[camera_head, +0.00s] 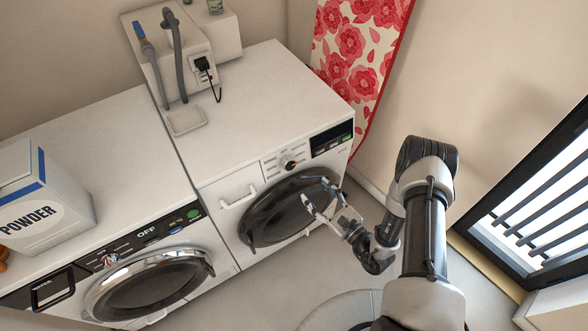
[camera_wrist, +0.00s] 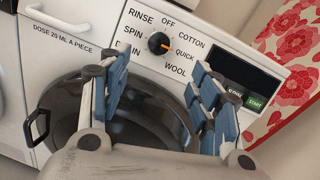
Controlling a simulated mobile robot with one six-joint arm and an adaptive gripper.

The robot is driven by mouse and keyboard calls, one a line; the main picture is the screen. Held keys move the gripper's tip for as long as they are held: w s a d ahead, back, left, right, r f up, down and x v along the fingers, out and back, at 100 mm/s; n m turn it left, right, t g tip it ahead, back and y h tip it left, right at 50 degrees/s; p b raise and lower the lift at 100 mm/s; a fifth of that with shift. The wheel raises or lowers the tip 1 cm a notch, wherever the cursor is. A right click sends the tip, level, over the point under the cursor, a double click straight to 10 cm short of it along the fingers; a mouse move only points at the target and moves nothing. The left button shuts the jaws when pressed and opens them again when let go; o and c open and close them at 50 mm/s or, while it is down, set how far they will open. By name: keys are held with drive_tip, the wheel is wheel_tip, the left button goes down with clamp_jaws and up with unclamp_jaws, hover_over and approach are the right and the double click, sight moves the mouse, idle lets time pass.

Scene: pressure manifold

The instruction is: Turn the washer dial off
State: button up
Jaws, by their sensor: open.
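The washer dial (camera_wrist: 158,43) is a round black knob on the white front panel of the right machine. Its orange mark points right and slightly down, toward QUICK. OFF is printed above the knob, slightly right. RINSE, SPIN and DRAIN are on its left; COTTON and WOOL are on its right. The dial also shows in the head view (camera_head: 289,161). My gripper (camera_wrist: 150,80) is open and empty, its blue-padded fingers apart below the dial in the wrist view. In the head view my gripper (camera_head: 319,194) is in front of the round door, apart from the dial.
The right machine's dark door (camera_head: 285,215) is below the dial, and a dark display (camera_wrist: 240,78) is to its right. A second machine (camera_head: 150,255) with an OFF display stands at left, with a powder box (camera_head: 45,215) on top. A floral board (camera_head: 350,65) leans behind.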

sight(290, 165)
drive_tip(key=b+x, duration=0.2)
drive_tip(key=x, duration=1)
drive_tip(key=shift+w+a+b, duration=0.1)
drive_tip(key=shift+w+b, duration=0.05)
drive_tip(key=shift+b, duration=0.2)
drive_tip(key=shift+c, duration=0.5)
drive_tip(key=c, duration=1)
